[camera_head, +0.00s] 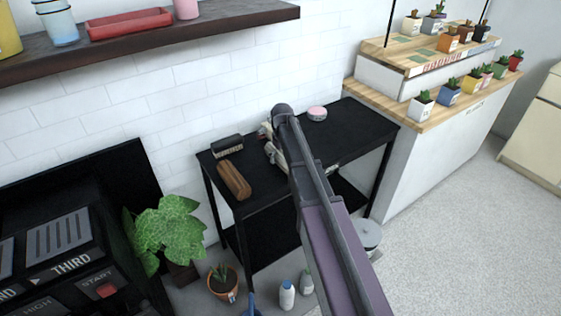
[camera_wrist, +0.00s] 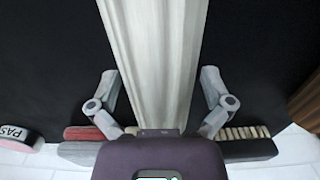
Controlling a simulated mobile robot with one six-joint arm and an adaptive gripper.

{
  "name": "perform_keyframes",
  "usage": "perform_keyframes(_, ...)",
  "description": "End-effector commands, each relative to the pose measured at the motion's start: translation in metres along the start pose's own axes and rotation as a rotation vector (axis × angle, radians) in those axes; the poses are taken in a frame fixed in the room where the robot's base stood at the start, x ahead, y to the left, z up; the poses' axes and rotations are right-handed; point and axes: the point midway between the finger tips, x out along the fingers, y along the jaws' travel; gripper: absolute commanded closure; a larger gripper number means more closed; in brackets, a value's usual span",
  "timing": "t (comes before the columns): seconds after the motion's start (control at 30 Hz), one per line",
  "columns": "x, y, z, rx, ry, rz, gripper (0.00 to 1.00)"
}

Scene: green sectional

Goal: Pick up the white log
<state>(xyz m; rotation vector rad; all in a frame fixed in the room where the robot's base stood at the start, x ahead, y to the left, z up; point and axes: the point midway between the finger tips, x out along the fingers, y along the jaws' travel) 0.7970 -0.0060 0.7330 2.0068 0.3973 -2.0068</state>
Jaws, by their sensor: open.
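The white log (camera_wrist: 152,45) is a long pale, ridged piece running from the top of the wrist view down to my gripper, over the black table. My gripper (camera_wrist: 158,88) is open, with one finger on each side of the log and a visible gap on both sides. Nothing is held. In the head view my arm crosses over the black table (camera_head: 262,200) and hides most of the log and gripper.
A brown log (camera_head: 234,180) and a dark brush (camera_head: 227,146) lie at the table's left; a pink round item (camera_head: 317,113) sits at the back. A potted leafy plant (camera_head: 168,228) and bottles (camera_head: 287,294) stand on the floor. A wall shelf (camera_head: 230,22) hangs above.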

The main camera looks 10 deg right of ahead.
Motion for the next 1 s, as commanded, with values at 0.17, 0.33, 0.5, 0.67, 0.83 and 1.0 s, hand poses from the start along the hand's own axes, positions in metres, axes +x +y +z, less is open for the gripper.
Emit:
perform_keyframes(0.17,-0.0003,0.0,0.0,0.0,0.0,0.0,0.0)
perform_keyframes(0.33,-0.0003,0.0,0.0,0.0,0.0,0.0,0.0)
perform_keyframes(0.5,-0.0003,-0.0001,0.0,0.0,0.0,0.0,0.0)
perform_keyframes(0.67,-0.0003,-0.0001,0.0,0.0,0.0,0.0,0.42)
perform_keyframes(0.83,-0.0003,-0.0002,0.0,0.0,0.0,0.0,0.83)
perform_keyframes(1.0,-0.0003,-0.0003,-0.0001,0.0,0.0,0.0,0.83)
